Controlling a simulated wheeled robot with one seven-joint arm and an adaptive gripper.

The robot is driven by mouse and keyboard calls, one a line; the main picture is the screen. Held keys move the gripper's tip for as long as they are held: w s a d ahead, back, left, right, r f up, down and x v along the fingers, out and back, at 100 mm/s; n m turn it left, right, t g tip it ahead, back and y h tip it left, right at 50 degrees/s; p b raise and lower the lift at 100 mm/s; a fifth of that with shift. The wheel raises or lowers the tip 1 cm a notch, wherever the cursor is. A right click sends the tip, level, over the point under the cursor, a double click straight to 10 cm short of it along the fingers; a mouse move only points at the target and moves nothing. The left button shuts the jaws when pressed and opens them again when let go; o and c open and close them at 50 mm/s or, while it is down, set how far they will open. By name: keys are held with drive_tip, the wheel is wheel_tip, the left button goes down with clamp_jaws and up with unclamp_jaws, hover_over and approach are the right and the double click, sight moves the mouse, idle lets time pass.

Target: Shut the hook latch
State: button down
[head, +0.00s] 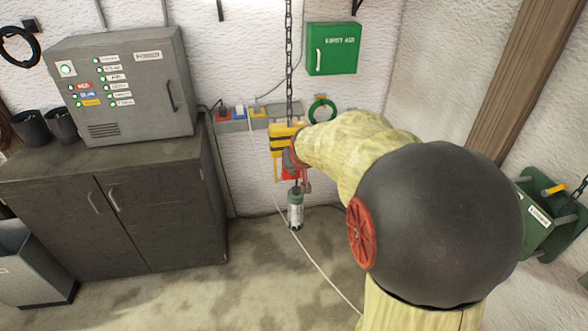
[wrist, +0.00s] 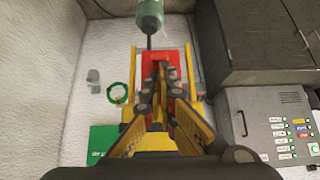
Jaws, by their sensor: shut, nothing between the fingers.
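A yellow and black hoist block (head: 282,140) hangs from a chain, with a red part below it. In the wrist view the red part (wrist: 178,80) lies behind my fingers, with yellow bars on both sides. A green and grey cylinder (head: 295,212) hangs beneath; it also shows at the top of the wrist view (wrist: 150,12) on a dark rod. My gripper (wrist: 160,72) is shut and empty, its fingertips in front of the red part; I cannot tell whether they touch it. The hook latch cannot be made out clearly; my fingers and arm cover much of that area.
A grey control box (head: 125,85) stands on a dark cabinet (head: 110,205) at the left. A green first aid box (head: 332,48) and a green ring (head: 322,109) are on the back wall. A white cable (head: 318,268) crosses the floor. The floor below the hoist is mostly clear.

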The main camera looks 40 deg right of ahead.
drive_tip(key=shift+r+p, duration=0.5)
drive_tip(key=shift+r, duration=0.5)
drive_tip(key=r, duration=0.1)
drive_tip(key=r+p, duration=0.2)
drive_tip(key=r, duration=0.1)
drive_tip(key=shift+w+d+r, duration=0.1)
drive_tip(key=shift+w, duration=0.2)
drive_tip(key=v, duration=0.9)
drive_tip(key=shift+s, duration=0.35)
drive_tip(key=s+a+f+n+y+b, duration=0.1)
drive_tip(key=s+a+f+b, duration=0.3)
drive_tip(key=a, duration=0.5)
drive_tip(key=s+a+f+n+g+y+b, duration=0.1)
drive_tip(key=s+a+f+n+y+b, duration=0.1)
drive_tip(key=s+a+f, duration=0.5)
drive_tip(key=s+a+f+n+y+b, duration=0.1)
drive_tip(key=s+a+f+n+b, duration=0.2)
drive_tip(key=a, duration=1)
drive_tip(key=s+f+b, duration=0.3)
drive_tip(key=shift+s, duration=0.25)
